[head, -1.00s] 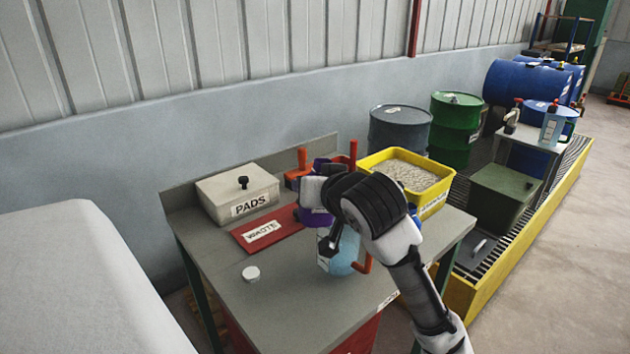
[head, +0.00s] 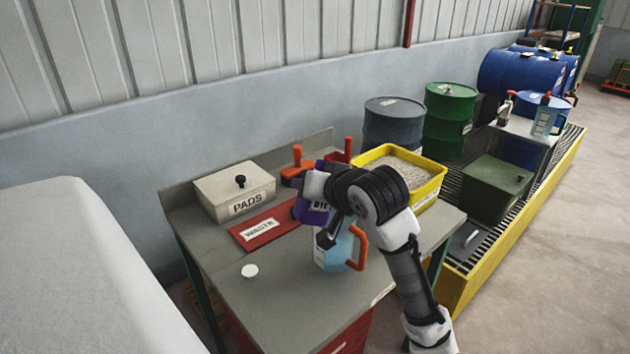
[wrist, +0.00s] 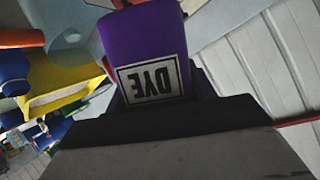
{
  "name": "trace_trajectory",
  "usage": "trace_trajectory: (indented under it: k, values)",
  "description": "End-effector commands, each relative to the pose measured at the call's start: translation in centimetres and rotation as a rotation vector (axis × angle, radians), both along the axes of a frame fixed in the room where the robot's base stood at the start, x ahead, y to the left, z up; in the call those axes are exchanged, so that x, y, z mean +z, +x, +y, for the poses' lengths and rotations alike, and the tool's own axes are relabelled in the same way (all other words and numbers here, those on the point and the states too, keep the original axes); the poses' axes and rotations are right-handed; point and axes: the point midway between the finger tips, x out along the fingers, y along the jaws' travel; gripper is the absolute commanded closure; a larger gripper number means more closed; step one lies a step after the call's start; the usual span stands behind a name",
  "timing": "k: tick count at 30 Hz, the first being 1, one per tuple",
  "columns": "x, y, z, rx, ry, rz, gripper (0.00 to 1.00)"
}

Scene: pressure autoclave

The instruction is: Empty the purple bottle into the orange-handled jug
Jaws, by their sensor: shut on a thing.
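The purple bottle (head: 309,212) with a white DYE label is held above the grey bench, just behind and left of the jug in the head view. It fills the top middle of the wrist view (wrist: 145,40), its label upside down. My gripper (wrist: 165,110) is shut on it; my arm hides part of the bottle in the head view. The light-blue jug (head: 338,256) stands upright on the bench, with its orange handle (head: 361,247) to the right. Part of the jug shows in the wrist view (wrist: 72,28). Its rim is partly hidden by my wrist.
A white round cap (head: 250,271) lies on the bench (head: 290,300). The red WASTE panel (head: 262,231) and PADS box (head: 235,190) are behind left. A yellow tray of granules (head: 440,182) and orange- and red-handled tools (head: 297,165) are behind. The bench front is clear.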

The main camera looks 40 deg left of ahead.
Motion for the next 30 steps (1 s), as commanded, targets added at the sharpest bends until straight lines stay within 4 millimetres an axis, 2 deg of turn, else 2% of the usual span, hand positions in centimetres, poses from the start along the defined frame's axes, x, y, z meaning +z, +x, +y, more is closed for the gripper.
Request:
trace_trajectory:
  k: [30]
  values:
    - [0.15,-0.62,-0.04,0.0,-0.011,0.231,0.77]
